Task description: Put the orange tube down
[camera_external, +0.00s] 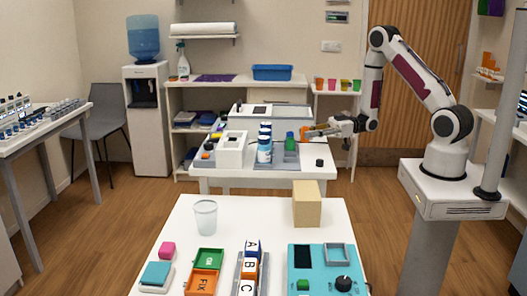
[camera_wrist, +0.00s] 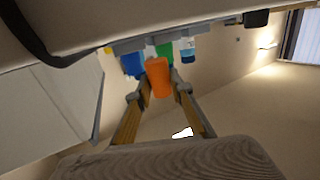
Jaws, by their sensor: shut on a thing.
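My gripper (camera_external: 316,131) reaches in from the right over the back white table in the external view. It is shut on the orange tube (camera_wrist: 157,77), which shows between the two fingers in the wrist view. The tube lies roughly level in the external view, beside the green-capped bottle (camera_external: 290,141) and above the table's right part. The exact gap between the tube and the surface below cannot be told.
Blue and white bottles (camera_external: 264,150) and a white box (camera_external: 232,148) stand left of my gripper. A small black object (camera_external: 319,162) sits at the table's right. The front table (camera_external: 262,215) holds a clear cup (camera_external: 205,217), a tan block (camera_external: 306,206) and devices.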

